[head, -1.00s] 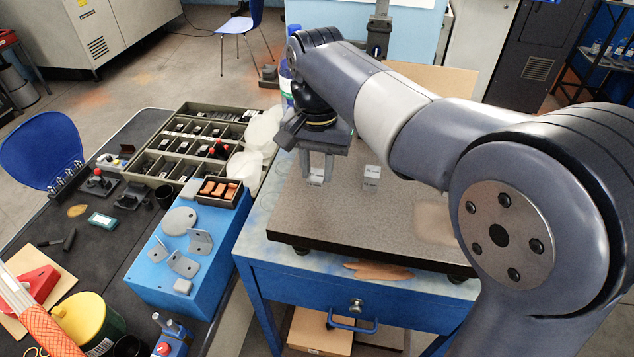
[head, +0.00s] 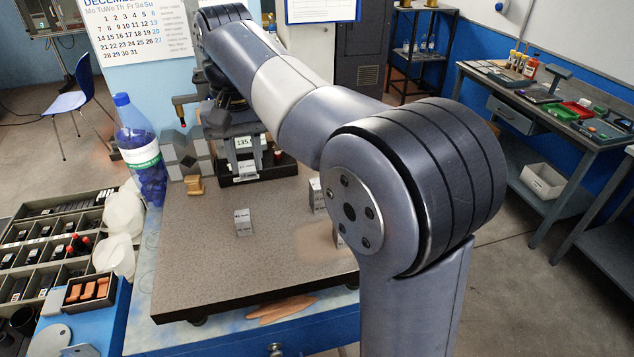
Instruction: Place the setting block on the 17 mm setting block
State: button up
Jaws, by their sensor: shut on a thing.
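My gripper (head: 246,168) is over the back of the granite plate (head: 205,275), in front of a dark instrument. It is shut on a small pale setting block (head: 247,172) with a label, partly hidden by the fingers. Another small grey setting block (head: 243,222) stands apart on the plate, nearer the camera. A further grey block (head: 317,196) stands to the right, partly behind my arm. The labels are too small to tell which block is the 17 mm one. I cannot tell whether the held block touches anything below.
Grey blocks (head: 186,155) and a brass piece (head: 194,186) stand at the plate's back left, close to my gripper. A blue-capped bottle (head: 141,150) is left of them. A number display (head: 247,142) shows just behind the gripper. The plate's front left is clear.

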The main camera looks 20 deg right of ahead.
jog(key=w+d+r, duration=0.2)
jog(key=d+r, duration=0.1)
jog(key=d, duration=1)
jog(key=f, duration=0.9)
jog(key=shift+s+d+f, duration=0.15)
jog(key=shift+s+d, duration=0.05)
jog(key=shift+f, duration=0.15)
jog(key=o, duration=1)
jog(key=shift+o, duration=0.2)
notch_tip(320, 180, up, 12)
jog(key=shift+p, duration=0.3)
